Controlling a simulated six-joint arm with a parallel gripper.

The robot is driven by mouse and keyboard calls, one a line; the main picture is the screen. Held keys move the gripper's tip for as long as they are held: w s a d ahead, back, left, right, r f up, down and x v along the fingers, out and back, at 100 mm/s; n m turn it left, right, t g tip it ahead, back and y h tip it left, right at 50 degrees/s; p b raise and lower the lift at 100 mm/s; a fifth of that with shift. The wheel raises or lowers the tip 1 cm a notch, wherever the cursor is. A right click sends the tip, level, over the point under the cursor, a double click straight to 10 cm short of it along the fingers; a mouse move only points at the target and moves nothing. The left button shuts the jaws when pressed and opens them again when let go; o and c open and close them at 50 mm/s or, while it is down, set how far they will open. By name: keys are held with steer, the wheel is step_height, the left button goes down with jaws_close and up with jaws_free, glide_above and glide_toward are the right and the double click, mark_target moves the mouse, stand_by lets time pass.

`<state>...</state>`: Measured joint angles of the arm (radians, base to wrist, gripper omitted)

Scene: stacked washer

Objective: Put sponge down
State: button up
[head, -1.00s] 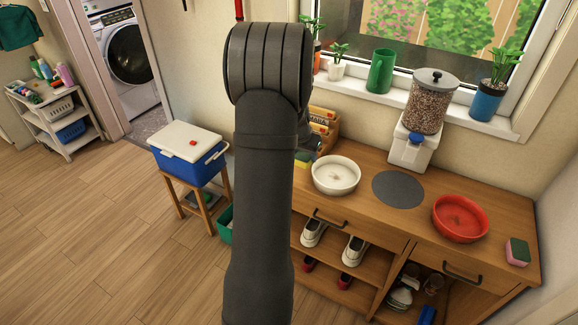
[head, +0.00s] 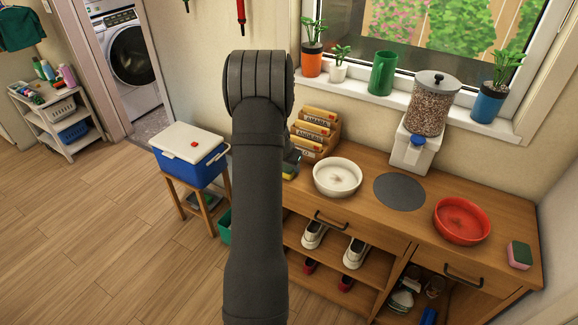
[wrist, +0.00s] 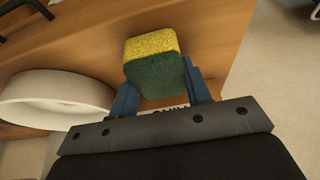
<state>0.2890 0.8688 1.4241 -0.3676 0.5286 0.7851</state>
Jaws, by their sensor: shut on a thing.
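A sponge, yellow on one side and dark green on the other (wrist: 155,68), sits between the blue fingers of my gripper (wrist: 158,88) in the wrist view. My gripper is shut on it. In the head view only part of the sponge (head: 290,171) shows beside my arm, near the left end of the wooden cabinet top. In the wrist view the wooden surface lies behind the sponge; I cannot tell whether the sponge touches it.
A white bowl (head: 337,177) stands just right of the sponge, with a file box (head: 318,130) behind. A grey round mat (head: 399,192), red bowl (head: 461,221), food dispenser (head: 421,117) and pink-green sponge (head: 518,255) are farther right. A blue cooler (head: 190,158) stands left on a stool.

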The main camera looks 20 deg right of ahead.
steer(key=shift+f, duration=0.1)
steer(key=o, duration=0.4)
steer(key=shift+f, duration=0.1)
steer(key=o, duration=0.5)
steer(key=v, duration=1.2)
steer(key=shift+r, duration=0.2)
